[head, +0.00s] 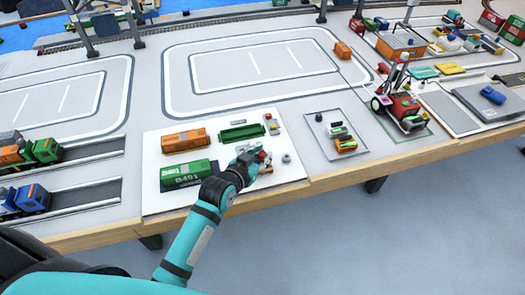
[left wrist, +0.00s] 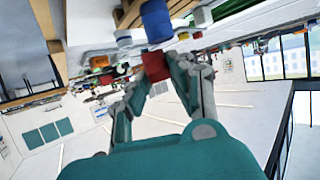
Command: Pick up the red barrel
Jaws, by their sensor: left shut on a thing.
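The red barrel (left wrist: 155,66) sits between the two fingertips of my left gripper (left wrist: 157,75) in the left wrist view. The fingers are closed on it from both sides. In the head view my left gripper (head: 256,162) is over the right part of a white board (head: 225,140), and a small bit of the red barrel (head: 263,156) shows at its fingertips. Whether the barrel still touches the board cannot be told. My right gripper is in neither view.
A green container (head: 186,173), an orange wagon (head: 184,140) and a green tray (head: 242,132) lie on the board. A grey ring-like piece (head: 286,158) is right of the gripper. A grey tray (head: 336,135) with small coloured pieces stands farther right. A blue cylinder (left wrist: 156,20) shows beyond the barrel.

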